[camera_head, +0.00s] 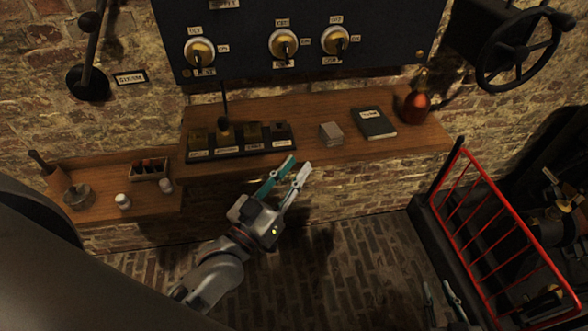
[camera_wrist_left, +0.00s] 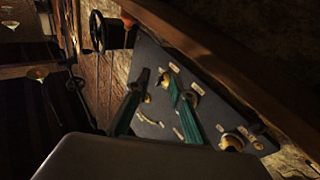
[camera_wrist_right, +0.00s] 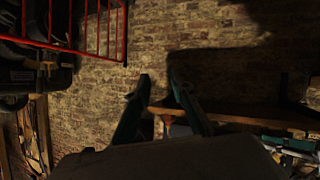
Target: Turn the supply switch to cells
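The dark panel (camera_head: 230,65) on the back wall carries three brass rotary switches: a left one (camera_head: 200,50), a middle one (camera_head: 284,44) and a right one (camera_head: 336,40). A plate (camera_head: 225,4) above the left switch seems to read "SUPPLY"; the small position labels are too blurred to read surely. My left gripper (camera_head: 298,164) is open and empty, in front of the shelf edge and below the panel. The panel (camera_wrist_left: 208,103) also shows beyond its fingers in the left wrist view. My right gripper (camera_head: 438,284) is open and empty, low at the right, away from the panel.
A lever (camera_head: 88,80) is left, a handwheel (camera_head: 515,50) right. A red railing (camera_head: 510,230) stands near my right gripper.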

